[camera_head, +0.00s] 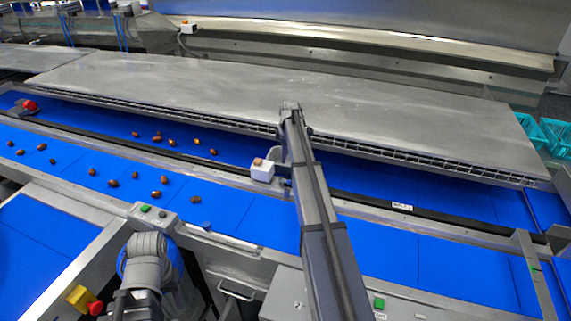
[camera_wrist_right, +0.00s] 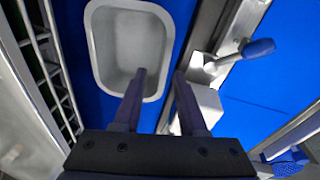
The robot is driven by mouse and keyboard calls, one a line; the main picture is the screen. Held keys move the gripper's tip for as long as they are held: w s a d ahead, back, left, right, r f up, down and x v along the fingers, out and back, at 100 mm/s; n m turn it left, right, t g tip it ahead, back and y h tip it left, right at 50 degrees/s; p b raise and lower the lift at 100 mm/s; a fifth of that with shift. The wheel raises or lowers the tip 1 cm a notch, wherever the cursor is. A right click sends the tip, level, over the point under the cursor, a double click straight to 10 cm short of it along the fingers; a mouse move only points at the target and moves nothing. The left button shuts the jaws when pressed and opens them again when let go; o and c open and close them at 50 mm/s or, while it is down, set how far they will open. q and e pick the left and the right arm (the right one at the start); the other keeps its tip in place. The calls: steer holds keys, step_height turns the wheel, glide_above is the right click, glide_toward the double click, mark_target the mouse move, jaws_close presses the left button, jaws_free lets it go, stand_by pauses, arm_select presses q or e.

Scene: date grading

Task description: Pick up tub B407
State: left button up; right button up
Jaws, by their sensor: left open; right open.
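The tub (camera_wrist_right: 132,48), a light grey open container with rounded corners, shows in the right wrist view. It stands on a blue belt and looks empty. I cannot read a label on it. My right gripper (camera_wrist_right: 160,80) is open and holds nothing. In that view one finger overlaps the tub's near rim and the other is to its right; I cannot tell whether they touch it. In the head view my right arm reaches over the belts and hides most of the tub. Part of my left arm shows at lower left, but its gripper fingers do not show.
A white box (camera_head: 262,172) with a small brown item on top stands left of my right gripper. A blue-handled lever (camera_wrist_right: 258,48) is near it in the wrist view. A steel cover (camera_head: 200,85) overhangs the far belt. Dates (camera_head: 113,183) lie on the near belt.

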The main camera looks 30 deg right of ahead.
mark_target(284, 170)
steer(key=f+b, duration=0.1)
steer(key=f, duration=0.1)
steer(key=shift+w+f+b, duration=0.3)
steer(key=shift+b, duration=0.1)
steer(key=shift+r, duration=0.1)
step_height(284, 170, down, 5)
steer(key=b, duration=0.5)
steer(key=shift+w, duration=0.15)
steer(key=shift+c, duration=0.3)
jaws_close()
stand_by(0.5)
